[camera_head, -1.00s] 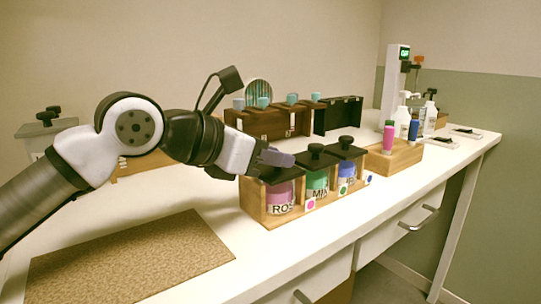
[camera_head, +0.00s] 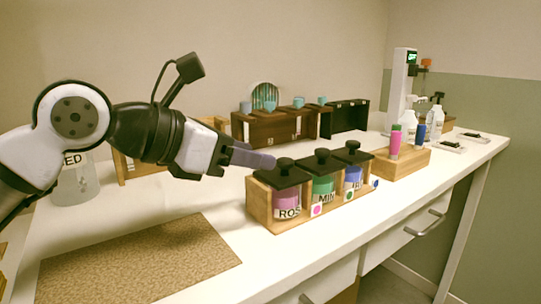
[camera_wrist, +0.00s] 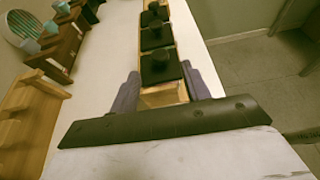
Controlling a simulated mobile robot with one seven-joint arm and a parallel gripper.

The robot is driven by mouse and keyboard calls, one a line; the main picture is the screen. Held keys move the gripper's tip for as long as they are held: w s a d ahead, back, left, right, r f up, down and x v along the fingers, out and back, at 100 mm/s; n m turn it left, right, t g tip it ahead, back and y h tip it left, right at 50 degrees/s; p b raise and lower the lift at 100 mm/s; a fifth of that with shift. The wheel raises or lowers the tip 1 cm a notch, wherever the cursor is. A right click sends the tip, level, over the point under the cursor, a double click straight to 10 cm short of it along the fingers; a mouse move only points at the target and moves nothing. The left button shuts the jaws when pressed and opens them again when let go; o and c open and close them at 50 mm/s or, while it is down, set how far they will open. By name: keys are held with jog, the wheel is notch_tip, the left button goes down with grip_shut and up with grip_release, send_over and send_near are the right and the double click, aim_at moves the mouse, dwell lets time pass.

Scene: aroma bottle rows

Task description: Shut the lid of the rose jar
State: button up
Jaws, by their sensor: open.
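The rose jar (camera_head: 287,204), pink with a label reading "ROS", stands in the nearest compartment of the wooden rack (camera_head: 258,208). Its black square lid (camera_head: 282,177) with a round knob lies over the jar, about level with the lids beside it; any small gap under it cannot be told. In the wrist view the lid (camera_wrist: 160,70) shows flat ahead, between the finger ends. My gripper (camera_head: 252,158) is open and empty, with grey-purple fingers just left of and slightly above the lid. The wrist view shows the fingers apart (camera_wrist: 160,76) on either side.
A green jar (camera_head: 323,190) and a blue jar (camera_head: 353,178), both with black lids, share the rack. A wooden block with bottles (camera_head: 400,164) stands to the right. Dark wooden shelves (camera_head: 270,128) stand behind. A tan mat (camera_head: 140,262) lies on clear counter at front left.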

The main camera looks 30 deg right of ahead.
jog(key=v, duration=0.7)
jog(key=shift+a+r+p, duration=0.15)
jog(key=shift+a+p, duration=0.1)
jog(key=shift+p, duration=0.05)
